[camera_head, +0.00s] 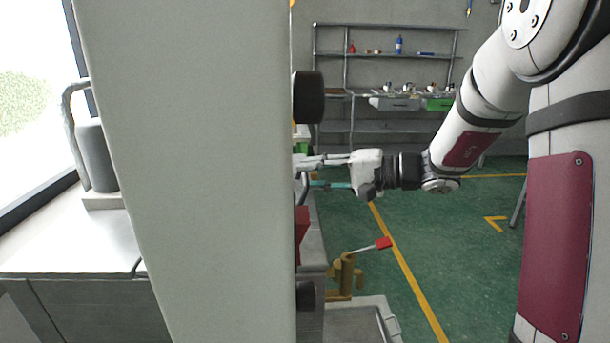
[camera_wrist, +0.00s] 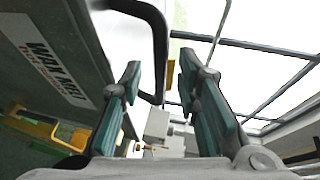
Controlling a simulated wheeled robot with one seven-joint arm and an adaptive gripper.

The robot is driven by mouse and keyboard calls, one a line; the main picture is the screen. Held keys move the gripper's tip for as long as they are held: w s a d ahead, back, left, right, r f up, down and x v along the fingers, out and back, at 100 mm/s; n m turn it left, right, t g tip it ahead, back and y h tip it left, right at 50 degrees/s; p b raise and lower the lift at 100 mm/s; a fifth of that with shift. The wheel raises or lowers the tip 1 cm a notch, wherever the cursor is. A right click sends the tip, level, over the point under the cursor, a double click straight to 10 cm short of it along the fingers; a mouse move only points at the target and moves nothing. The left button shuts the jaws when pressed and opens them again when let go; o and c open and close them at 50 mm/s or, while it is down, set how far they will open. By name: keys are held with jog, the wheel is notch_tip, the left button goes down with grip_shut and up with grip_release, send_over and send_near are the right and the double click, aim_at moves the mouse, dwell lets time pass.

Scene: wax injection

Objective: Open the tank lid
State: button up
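In the wrist view a grey tank body (camera_wrist: 48,40) with a white label, partly readable as "WAX", fills the left side. A dark bent bar handle (camera_wrist: 160,58) rises at its top and hangs down between my fingers in the picture. I cannot tell if it touches them. My gripper (camera_wrist: 160,66) is open, its two teal-padded fingers apart on either side of the bar. In the head view my gripper (camera_head: 306,173) points left, beside a large pale upright slab. The lid's seam and the tank's front are hidden there.
The pale slab (camera_head: 195,170) blocks much of the head view. A yellow post with a red-tipped lever (camera_head: 370,247) stands below my gripper. Shelves (camera_head: 385,70) line the back wall. Green floor (camera_head: 455,240) is clear on the right. A grey cylinder (camera_head: 97,155) stands by the window.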

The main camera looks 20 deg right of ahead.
jog(key=shift+x, duration=1.1)
grip_shut()
jog(key=shift+d+r, duration=0.1)
